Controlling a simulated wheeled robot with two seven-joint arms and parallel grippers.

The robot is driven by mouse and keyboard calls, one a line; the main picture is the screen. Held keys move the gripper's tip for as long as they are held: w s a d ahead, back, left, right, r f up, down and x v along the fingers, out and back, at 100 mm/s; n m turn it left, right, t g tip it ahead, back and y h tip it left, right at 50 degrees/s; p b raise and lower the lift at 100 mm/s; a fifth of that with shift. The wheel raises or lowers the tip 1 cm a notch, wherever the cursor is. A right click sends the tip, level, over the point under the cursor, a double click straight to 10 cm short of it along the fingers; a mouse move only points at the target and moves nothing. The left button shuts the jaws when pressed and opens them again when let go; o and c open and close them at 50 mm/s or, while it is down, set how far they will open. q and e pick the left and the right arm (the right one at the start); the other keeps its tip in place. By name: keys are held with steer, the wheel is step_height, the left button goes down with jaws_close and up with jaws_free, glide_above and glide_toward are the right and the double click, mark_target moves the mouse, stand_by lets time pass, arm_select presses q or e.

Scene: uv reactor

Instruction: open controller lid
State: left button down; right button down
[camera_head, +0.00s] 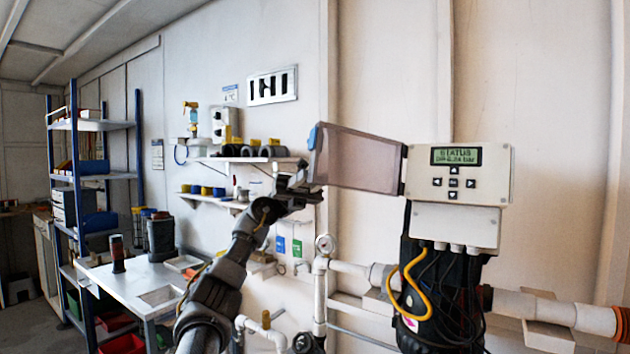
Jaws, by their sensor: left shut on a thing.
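The controller (487,196) is a cream box with a small green display and several dark buttons, in the right half of the head view. Its translucent brownish lid (358,160) stands swung out to the left from the hinge at the box's left side. The display and buttons are uncovered. A blue tab (313,136) shows at the lid's far left edge. My left gripper (303,178) is at the lid's lower left edge and shut on it. The fingertips are small and partly merge with the lid's edge. My right gripper is out of view.
Below the controller are a black reactor body with a yellow cable (411,290) and white pipes (350,268) with a gauge (325,244). Wall shelves (245,159) with small items are behind my left arm. A workbench (130,279) and blue-posted rack stand at left.

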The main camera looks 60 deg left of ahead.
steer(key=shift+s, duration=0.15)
arm_select(q)
steer(key=c, duration=1.1)
jaws_free()
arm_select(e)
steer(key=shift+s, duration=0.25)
arm_select(q)
steer(key=shift+a, duration=0.1)
steer(key=shift+a+f, duration=0.1)
steer(key=shift+a, duration=0.25)
steer(key=p+v, duration=0.2)
steer(key=v, duration=0.4)
steer(key=shift+a+f, duration=0.25)
steer(key=shift+a, duration=0.05)
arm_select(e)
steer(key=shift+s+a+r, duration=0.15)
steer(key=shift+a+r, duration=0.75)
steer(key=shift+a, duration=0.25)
